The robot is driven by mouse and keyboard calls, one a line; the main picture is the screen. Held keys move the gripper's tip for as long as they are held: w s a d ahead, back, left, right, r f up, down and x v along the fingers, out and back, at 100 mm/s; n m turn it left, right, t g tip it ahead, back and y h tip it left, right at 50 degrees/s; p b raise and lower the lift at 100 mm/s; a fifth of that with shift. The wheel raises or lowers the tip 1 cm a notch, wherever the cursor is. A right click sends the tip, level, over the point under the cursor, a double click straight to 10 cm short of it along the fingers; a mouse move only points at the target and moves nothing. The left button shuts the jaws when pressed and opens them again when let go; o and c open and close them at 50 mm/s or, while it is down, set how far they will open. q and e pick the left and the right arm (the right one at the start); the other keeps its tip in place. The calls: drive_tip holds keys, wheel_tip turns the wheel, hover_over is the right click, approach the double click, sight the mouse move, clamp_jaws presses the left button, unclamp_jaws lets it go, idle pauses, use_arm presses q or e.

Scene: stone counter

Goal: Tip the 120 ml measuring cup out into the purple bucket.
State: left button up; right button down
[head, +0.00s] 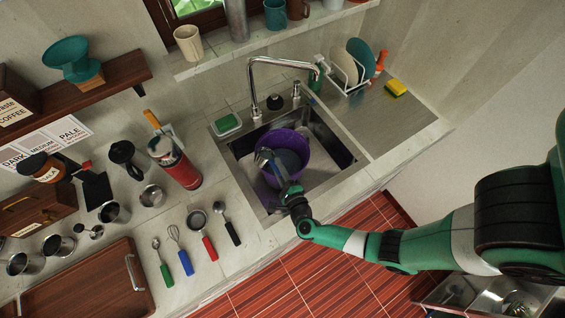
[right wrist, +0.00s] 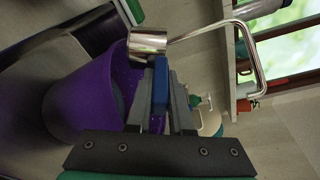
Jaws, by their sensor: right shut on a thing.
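The purple bucket (head: 301,146) stands in the sink basin; it also shows in the right wrist view (right wrist: 62,112). My right gripper (head: 270,168) is over the bucket's left side, shut on the blue handle (right wrist: 160,88) of a small shiny metal measuring cup (right wrist: 148,41). In the right wrist view the cup sits beyond the fingertips, by the bucket's rim. Its size marking cannot be read, and I cannot tell how far it is tilted or what it holds. The bucket's inside looks dark grey-blue, partly hidden by my gripper. My left gripper is out of view.
A tall faucet (head: 252,85) arches at the back of the sink (head: 335,172). Several utensils with coloured handles, steel cups and a red-bodied bottle (head: 183,170) stand or lie on the left counter. A dish rack (head: 346,72) and yellow sponge (head: 395,88) are at the right.

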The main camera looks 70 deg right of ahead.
drive_tip(key=shift+s+d+f+m, duration=0.2)
drive_tip(key=shift+d+f+m, duration=0.1)
drive_tip(key=shift+d+m, duration=0.1)
drive_tip(key=shift+s+d+f+y+b, duration=0.1)
drive_tip(key=shift+d+f+y+b, duration=0.05)
drive_tip(key=shift+y+b, duration=0.15)
drive_tip(key=shift+s+d+f+m, duration=0.1)
drive_tip(key=shift+d+m, duration=0.1)
drive_tip(key=shift+m, duration=0.2)
drive_tip(key=shift+s+d+f+m+y+b, duration=0.15)
drive_tip(key=shift+d+f+m+y+b, duration=0.2)
drive_tip(key=shift+f+m+b, duration=0.35)
idle(0.5)
drive_tip(key=shift+s+d+r+m+y, duration=0.1)
drive_tip(key=shift+d+r+m+y, duration=0.15)
drive_tip(key=shift+m, duration=0.4)
drive_tip(key=shift+s+d+r+m+y, duration=0.15)
drive_tip(key=shift+m+y, duration=0.15)
drive_tip(key=shift+m, duration=0.35)
idle(1.4)
drive_tip(key=shift+f+m+y+b, duration=0.3)
drive_tip(key=shift+f+m+b, duration=0.25)
drive_tip(key=shift+f+m, duration=0.15)
idle(0.7)
drive_tip(key=shift+s+d+r+m+t+y, duration=0.15)
drive_tip(key=shift+s+d+m+t+y, duration=0.2)
drive_tip(key=shift+d+m, duration=0.45)
idle(0.8)
